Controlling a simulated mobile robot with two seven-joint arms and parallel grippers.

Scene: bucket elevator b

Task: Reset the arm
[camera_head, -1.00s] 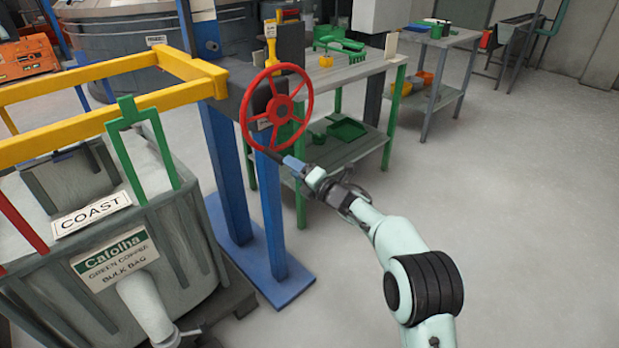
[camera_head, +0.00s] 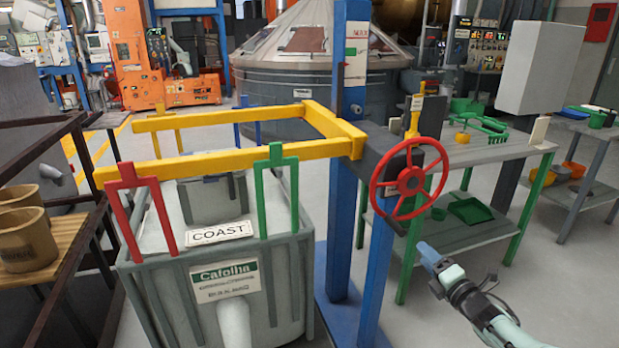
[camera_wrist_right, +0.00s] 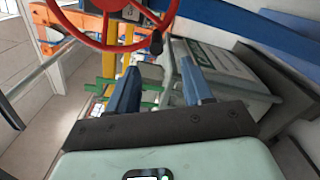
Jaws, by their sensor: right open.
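My right arm comes in from the lower right in the head view. My right gripper (camera_head: 432,258) is open and empty, just below and right of the red handwheel (camera_head: 410,181) and apart from it. In the right wrist view the two blue fingers (camera_wrist_right: 158,90) stand apart with nothing between them, and the red handwheel (camera_wrist_right: 105,20) shows beyond them at the upper left.
A blue post (camera_head: 378,270) carries the handwheel and a yellow fork frame (camera_head: 230,163) over a grey bulk bag bin (camera_head: 190,285). A green-legged table (camera_head: 470,153) with tools stands behind my right gripper. A dark shelf with brown pots (camera_head: 28,240) stands at the left. Grey floor lies at the right.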

